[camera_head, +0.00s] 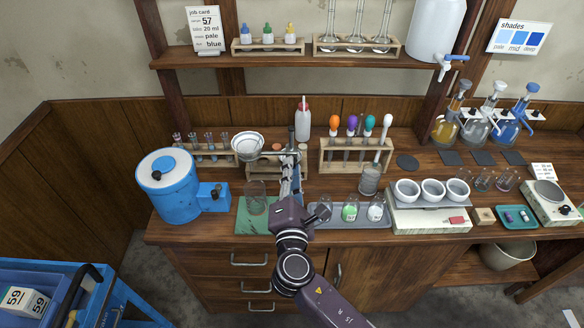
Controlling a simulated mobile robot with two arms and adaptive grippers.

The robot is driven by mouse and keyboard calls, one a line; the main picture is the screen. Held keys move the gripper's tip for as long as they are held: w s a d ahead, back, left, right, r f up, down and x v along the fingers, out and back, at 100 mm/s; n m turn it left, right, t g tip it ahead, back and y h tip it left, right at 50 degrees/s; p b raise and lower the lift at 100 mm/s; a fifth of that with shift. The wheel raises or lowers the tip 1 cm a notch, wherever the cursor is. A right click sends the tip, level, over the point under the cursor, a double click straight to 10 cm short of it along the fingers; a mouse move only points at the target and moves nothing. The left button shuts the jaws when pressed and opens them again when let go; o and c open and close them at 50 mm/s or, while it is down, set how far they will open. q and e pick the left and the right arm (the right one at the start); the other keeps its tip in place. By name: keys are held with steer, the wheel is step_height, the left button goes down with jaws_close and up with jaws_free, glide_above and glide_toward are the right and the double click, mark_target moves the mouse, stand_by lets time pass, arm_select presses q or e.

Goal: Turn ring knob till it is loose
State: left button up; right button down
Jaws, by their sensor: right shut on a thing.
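My right gripper (289,158) reaches in from the lower right over the bench, its fingers pointing to the back. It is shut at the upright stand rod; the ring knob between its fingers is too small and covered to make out. The ring (247,146), bearing a pale round dish or gauze, sticks out left of the rod at about the same height. A clear glass beaker (256,198) stands on the green mat (243,226) below the ring. My left gripper is not in view.
A blue drum (167,186) with a side box stands at the left. A test-tube rack (327,163) with coloured droppers is behind right. A grey tray (345,222) with small bottles lies right of my forearm, near the white scale (430,220) with bowls.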

stand_by(0.5)
steer(key=c, duration=1.8)
jaws_free()
steer(key=shift+a, duration=0.1)
steer(key=shift+c, duration=0.2)
steer(key=shift+s, duration=0.1)
steer(key=s, duration=1.2)
steer(key=shift+w+f, duration=0.1)
